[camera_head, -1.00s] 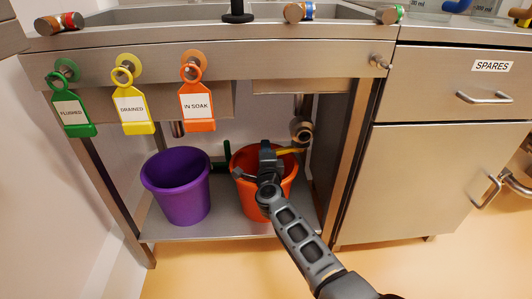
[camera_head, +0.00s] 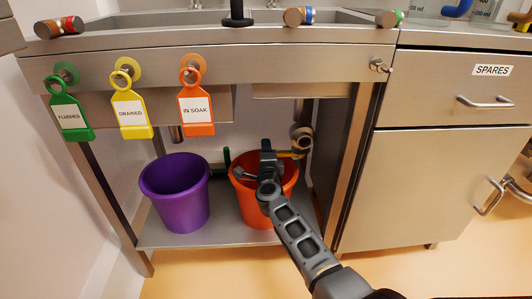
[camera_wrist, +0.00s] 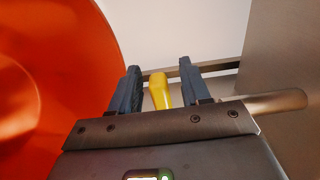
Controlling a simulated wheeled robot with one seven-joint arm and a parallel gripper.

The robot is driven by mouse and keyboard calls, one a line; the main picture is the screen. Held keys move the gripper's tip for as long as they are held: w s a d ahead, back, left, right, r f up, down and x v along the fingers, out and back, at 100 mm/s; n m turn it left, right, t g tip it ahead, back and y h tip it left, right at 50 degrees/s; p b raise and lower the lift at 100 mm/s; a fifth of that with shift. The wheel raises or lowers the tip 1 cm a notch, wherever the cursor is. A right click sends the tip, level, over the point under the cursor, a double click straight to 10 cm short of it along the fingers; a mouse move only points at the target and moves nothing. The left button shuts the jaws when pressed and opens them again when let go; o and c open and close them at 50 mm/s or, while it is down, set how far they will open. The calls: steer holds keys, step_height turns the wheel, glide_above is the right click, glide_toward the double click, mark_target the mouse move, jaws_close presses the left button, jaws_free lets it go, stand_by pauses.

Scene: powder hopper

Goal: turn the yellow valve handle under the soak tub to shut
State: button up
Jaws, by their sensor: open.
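The yellow valve handle (camera_wrist: 160,92) shows in the wrist view between the two fingers of my open gripper (camera_wrist: 158,85), with a gap on each side. In the head view only a small part of the yellow handle (camera_head: 291,155) shows beside my gripper (camera_head: 267,160), under the soak tub (camera_head: 270,32). A pipe fitting (camera_head: 301,136) is just above the handle at right. My gripper hides the rest of the handle in the head view. I cannot tell the handle's full angle.
An orange bucket (camera_head: 285,192) stands below and around my gripper; its wall (camera_wrist: 60,60) is close at left in the wrist view. A purple bucket (camera_head: 175,195) stands to the left. A table leg (camera_head: 357,150) is at right. Three tags hang in front.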

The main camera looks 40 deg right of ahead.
steer(key=p+v, duration=0.5)
steer(key=v, duration=0.4)
steer(key=shift+a, duration=0.15)
steer(key=shift+r, duration=0.1)
